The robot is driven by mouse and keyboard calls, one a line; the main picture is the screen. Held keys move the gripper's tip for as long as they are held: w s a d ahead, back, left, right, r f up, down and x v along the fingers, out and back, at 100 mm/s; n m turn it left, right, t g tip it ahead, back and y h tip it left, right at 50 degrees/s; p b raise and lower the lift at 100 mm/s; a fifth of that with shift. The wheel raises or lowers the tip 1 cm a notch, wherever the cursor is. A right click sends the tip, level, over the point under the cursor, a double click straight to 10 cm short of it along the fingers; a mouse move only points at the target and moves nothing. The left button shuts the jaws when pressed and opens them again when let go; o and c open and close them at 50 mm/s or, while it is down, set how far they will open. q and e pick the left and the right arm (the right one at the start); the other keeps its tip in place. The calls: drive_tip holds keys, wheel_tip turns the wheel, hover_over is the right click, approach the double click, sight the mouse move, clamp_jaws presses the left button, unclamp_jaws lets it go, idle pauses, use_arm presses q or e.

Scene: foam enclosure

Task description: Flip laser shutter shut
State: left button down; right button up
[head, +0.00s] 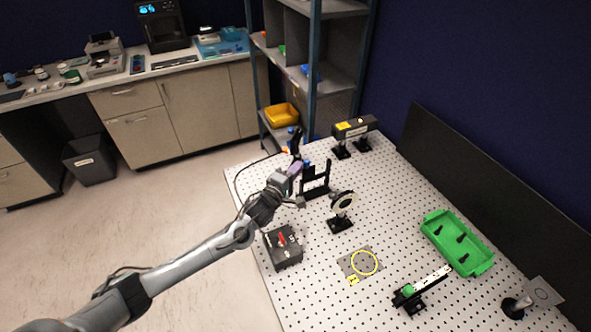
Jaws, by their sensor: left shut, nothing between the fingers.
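The laser (355,127), a dark box with a yellow label and a small lit orange spot, stands on two black posts at the table's far end. A black upright frame (316,190), which looks like the shutter, stands nearer, between the laser and a round lens mount. Its flag position is too small to tell. My left gripper (297,143) is at the far left of the table, its shut dark fingers left of the frame and apart from the laser. It holds nothing. My wrist partly hides the area left of the frame. My right gripper is not in view.
The round mount (343,203) and a dark control box (283,247) with a red switch stand close to my arm. A yellow ring (365,263), a green tray (457,243) and a rail with a green part (422,288) lie farther right. A dark panel (480,190) borders the table.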

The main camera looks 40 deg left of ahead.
sight(307, 165)
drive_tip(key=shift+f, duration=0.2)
use_arm(q)
drive_tip(key=w, duration=0.1)
drive_tip(key=w+d, duration=0.1)
drive_tip(key=w, duration=0.1)
drive_tip(key=w+d, duration=0.1)
drive_tip(key=shift+w+d, duration=0.1)
drive_tip(key=shift+w, duration=0.05)
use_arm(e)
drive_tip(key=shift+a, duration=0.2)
